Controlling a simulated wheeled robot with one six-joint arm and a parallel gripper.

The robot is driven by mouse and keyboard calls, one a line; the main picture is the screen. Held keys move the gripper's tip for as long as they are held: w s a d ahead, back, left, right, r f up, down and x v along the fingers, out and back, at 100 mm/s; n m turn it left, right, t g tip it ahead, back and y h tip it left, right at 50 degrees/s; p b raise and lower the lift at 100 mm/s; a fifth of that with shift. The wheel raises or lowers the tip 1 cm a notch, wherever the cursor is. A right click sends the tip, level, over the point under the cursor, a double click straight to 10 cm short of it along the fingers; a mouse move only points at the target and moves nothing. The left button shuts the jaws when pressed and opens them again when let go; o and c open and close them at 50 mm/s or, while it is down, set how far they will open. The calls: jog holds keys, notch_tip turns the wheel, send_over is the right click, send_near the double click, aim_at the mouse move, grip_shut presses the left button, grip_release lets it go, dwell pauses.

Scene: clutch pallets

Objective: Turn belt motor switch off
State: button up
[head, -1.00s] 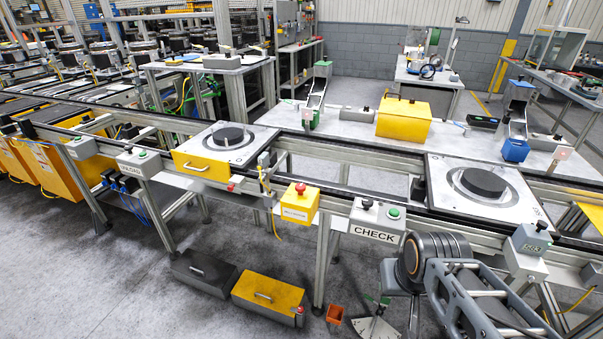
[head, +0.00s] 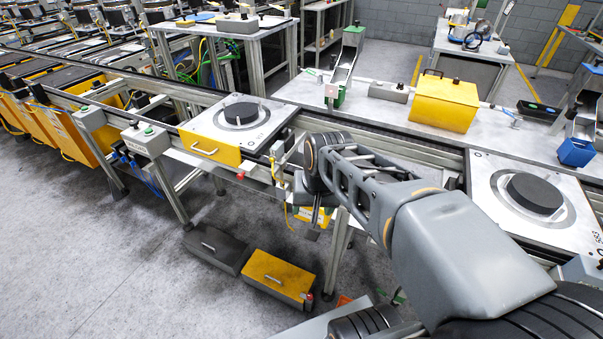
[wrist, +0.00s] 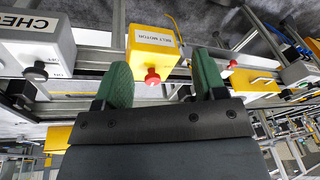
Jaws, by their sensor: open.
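The yellow belt motor box (wrist: 150,42), labelled "BELT MOTOR", is in the upper middle of the wrist view. Its red knob-like switch (wrist: 152,76) points toward me, between the tips in the picture. My gripper (wrist: 163,80) is open and empty, with green finger pads on both sides of the switch. I cannot tell how far the switch is from the fingers. In the head view the box (head: 313,217) is mostly hidden behind my arm, with only a little yellow showing. The switch is hidden there.
The grey CHECK box (wrist: 32,42) sits left of the belt motor box in the wrist view. A pallet (head: 270,120) with a black disc stands on the conveyor, above a yellow drawer (head: 209,147). A yellow case (head: 277,278) lies on the floor below.

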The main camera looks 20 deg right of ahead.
jog(key=w+d+r+m+g+y+p, duration=0.1)
jog(key=w+d+r+m+y+p, duration=0.15)
jog(key=w+d+m, duration=0.45)
jog(key=w+d+r+m+g+y+p, duration=0.1)
jog(key=w+d+m+y+p, duration=0.1)
jog(key=w+d+m+p, duration=0.35)
jog(key=a+f, duration=0.1)
jog(key=f, duration=0.3)
jog(key=a+f+m, duration=0.1)
jog(key=f, duration=0.2)
jog(key=w+a+f+m, duration=0.1)
jog(key=a+f, duration=0.1)
jog(key=f, duration=0.2)
jog(key=shift+a+f+h+b, duration=0.1)
jog(key=shift+f+h+b, duration=0.2)
jog(key=shift+b, duration=0.1)
jog(key=shift+s, duration=0.1)
jog(key=c, duration=0.9)
